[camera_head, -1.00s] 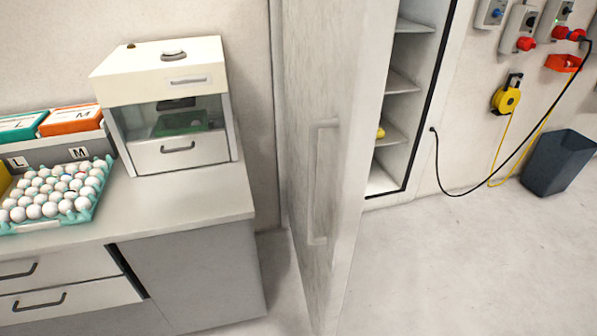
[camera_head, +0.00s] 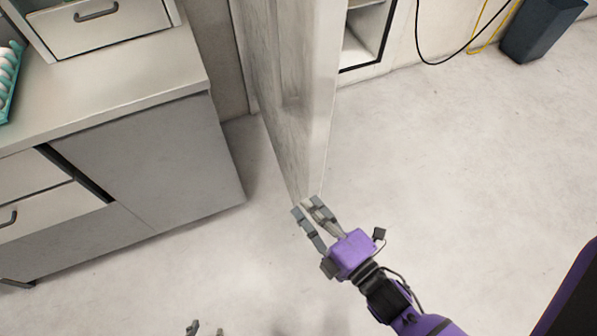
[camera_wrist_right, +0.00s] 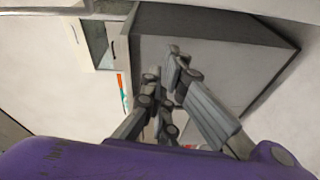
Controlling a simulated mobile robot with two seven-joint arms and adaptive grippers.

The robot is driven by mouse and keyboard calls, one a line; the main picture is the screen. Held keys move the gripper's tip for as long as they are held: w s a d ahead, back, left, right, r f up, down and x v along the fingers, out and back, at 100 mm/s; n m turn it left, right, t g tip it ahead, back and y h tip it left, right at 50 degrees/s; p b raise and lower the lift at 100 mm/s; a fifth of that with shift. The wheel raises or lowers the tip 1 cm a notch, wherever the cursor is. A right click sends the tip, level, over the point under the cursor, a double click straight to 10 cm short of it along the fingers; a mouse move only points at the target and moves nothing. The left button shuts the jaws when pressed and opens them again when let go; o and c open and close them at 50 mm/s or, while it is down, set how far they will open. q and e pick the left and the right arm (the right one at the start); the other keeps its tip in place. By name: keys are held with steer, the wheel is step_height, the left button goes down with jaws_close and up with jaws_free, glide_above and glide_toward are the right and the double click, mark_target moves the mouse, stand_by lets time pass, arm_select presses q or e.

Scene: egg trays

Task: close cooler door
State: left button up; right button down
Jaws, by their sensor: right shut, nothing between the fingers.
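The cooler door (camera_head: 285,60) stands wide open in the head view, seen nearly edge-on. Its lower free end comes down in the middle of the picture. Part of the cooler's opening (camera_head: 364,35) shows to the right of the door. My right gripper (camera_head: 308,207) is shut and empty at the door's lower free end in this view; I cannot tell whether it touches the door. Its fingers (camera_wrist_right: 170,75) also show in the right wrist view. Only the fingertips of my left gripper (camera_head: 206,329) show at the bottom edge, too little to tell their state.
A counter (camera_head: 130,95) with grey cabinets and drawers stands left of the door. A white boxed unit (camera_head: 95,25) sits on it, and an egg tray (camera_head: 10,95) shows at the far left. A dark bin (camera_head: 540,30) stands at the back right. The floor right of the door is clear.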

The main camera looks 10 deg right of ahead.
arm_select(q)
steer(key=shift+s+a+r+p, duration=0.15)
steer(key=shift+a+r+p, duration=0.05)
steer(key=shift+r+p, duration=0.4)
arm_select(e)
steer(key=w+a+r+n, duration=0.1)
steer(key=w, duration=0.8)
steer(key=shift+w+n, duration=0.15)
steer(key=shift+n, duration=0.15)
